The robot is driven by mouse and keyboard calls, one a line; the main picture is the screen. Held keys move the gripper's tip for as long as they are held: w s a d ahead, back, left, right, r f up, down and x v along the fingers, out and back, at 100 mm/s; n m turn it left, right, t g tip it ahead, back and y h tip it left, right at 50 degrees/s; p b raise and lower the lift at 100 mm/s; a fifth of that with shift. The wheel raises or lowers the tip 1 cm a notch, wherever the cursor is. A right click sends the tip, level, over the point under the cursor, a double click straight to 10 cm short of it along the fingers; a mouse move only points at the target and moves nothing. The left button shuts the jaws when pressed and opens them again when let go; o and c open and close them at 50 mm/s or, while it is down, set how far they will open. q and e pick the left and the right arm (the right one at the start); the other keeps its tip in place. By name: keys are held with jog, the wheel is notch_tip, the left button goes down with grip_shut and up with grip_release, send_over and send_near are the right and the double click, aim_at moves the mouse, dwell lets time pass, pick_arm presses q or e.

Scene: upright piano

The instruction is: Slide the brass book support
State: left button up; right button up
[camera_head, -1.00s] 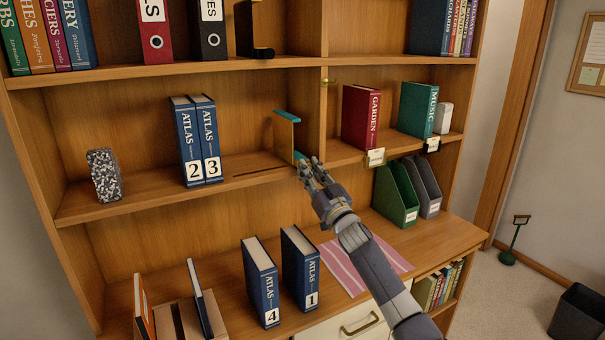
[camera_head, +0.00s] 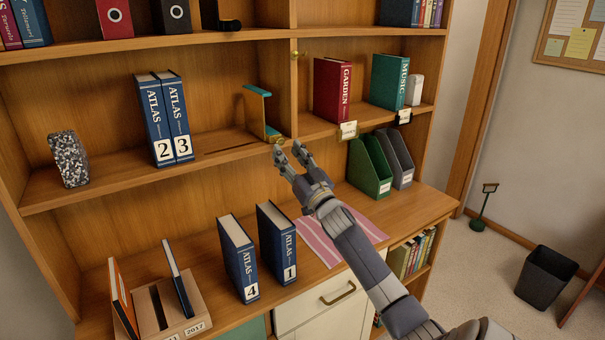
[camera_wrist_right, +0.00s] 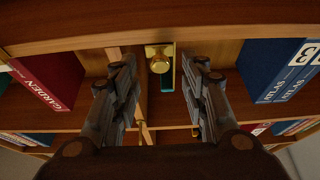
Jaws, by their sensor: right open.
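The brass book support (camera_head: 255,112) stands upright on the middle shelf, near the vertical divider, with a teal top and edge. A brass knob (camera_head: 279,140) sits at its front foot. My right gripper (camera_head: 288,149) is open and empty, just in front of and below the knob. In the right wrist view the knob (camera_wrist_right: 159,62) lies between the two spread fingers, toward their tips, and I see no contact. A dark slot (camera_head: 230,144) runs along the shelf left of the support. My left gripper is not in view.
Atlas volumes 2 and 3 (camera_head: 162,118) stand left of the slot, with a speckled block (camera_head: 69,159) farther left. The red Garden book (camera_head: 332,90) stands right of the divider. Atlas 4 (camera_head: 238,258) and Atlas 1 (camera_head: 277,243) stand on the desk below.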

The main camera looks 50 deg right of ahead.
jog(key=v, duration=0.8)
jog(key=shift+s, duration=0.15)
dwell(0.4)
